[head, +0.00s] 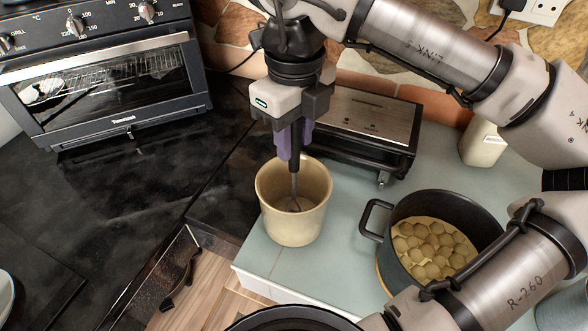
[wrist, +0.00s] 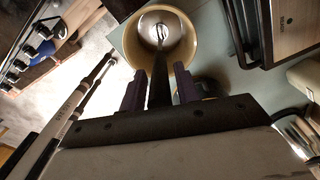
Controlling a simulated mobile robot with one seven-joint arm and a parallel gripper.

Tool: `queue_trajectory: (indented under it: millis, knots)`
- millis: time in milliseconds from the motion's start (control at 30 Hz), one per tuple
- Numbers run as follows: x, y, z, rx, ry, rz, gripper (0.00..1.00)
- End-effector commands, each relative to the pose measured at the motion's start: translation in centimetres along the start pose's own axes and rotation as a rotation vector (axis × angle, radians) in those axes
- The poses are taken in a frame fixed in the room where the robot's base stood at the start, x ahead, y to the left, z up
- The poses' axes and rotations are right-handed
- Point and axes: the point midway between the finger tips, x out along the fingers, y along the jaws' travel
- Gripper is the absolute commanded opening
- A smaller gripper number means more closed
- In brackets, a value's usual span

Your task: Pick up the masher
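The masher (head: 294,185) has a black handle and a thin metal shaft. It stands nearly upright with its lower end inside a beige round pot (head: 278,225). My gripper (head: 295,150) is above the pot, pointing down, with its purple fingers on either side of the black handle. In the wrist view the handle (wrist: 160,85) runs between the fingers, and the metal end (wrist: 160,33) shows inside the pot (wrist: 180,45).
A black pot of round potatoes (head: 480,210) stands to the right. A grill (head: 345,150) is behind the beige pot, and a toaster oven (head: 110,100) is at the left. A cream container (head: 483,143) stands back right. The dark counter (head: 130,185) is mostly clear.

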Motion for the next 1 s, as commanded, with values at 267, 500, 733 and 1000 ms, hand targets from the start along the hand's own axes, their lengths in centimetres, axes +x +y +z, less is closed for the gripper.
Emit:
queue_trajectory:
  millis: [267,500,733,1000]
  knots:
    - [0.0,0.0,0.0,0.0,0.0,0.0,0.0]
    - [-0.1,0.0,0.0,0.0,0.0,0.0,0.0]
    - [-1.5,-0.1,0.1,0.002,-0.001,-0.002,0.0]
    - [-8.1,0.0,0.1,0.002,-0.003,-0.004,0.0]
